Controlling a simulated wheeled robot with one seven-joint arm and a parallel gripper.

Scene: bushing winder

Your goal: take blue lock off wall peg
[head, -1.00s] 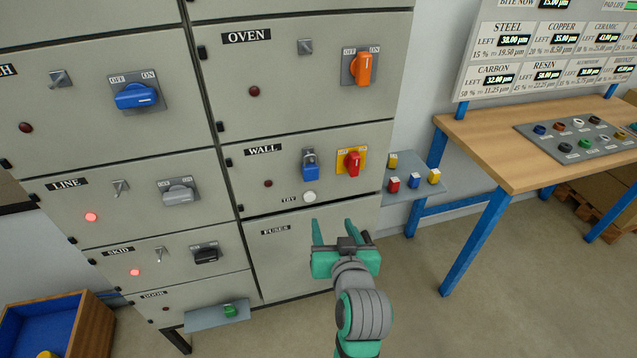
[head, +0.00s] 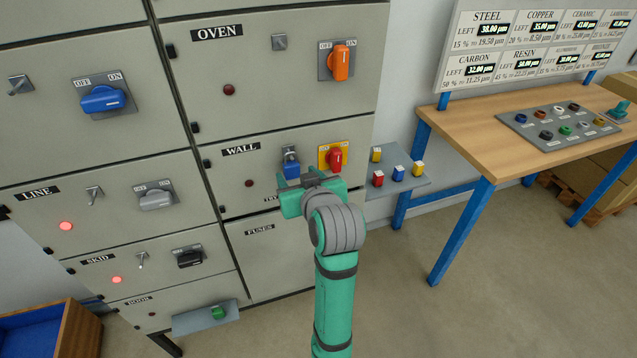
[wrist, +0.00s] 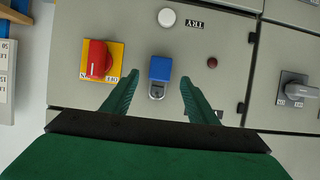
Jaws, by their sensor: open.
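The blue lock (head: 291,170) hangs on the peg of the WALL panel, left of the red switch; only its upper part shows above my gripper in the head view. In the wrist view, the blue lock (wrist: 161,69) shows whole, upside down, with its grey shackle around the peg (wrist: 156,93). My gripper (head: 308,180) is in front of the WALL panel. In the wrist view my gripper (wrist: 160,85) is open, with one green finger on each side of the lock and gaps between; nothing is held.
The red switch (head: 335,158) on its yellow plate sits close to the right of the lock. A small shelf (head: 412,184) with several coloured locks is to the right. A workbench (head: 540,150) stands farther right. A white TRY button (wrist: 167,17) is near the lock.

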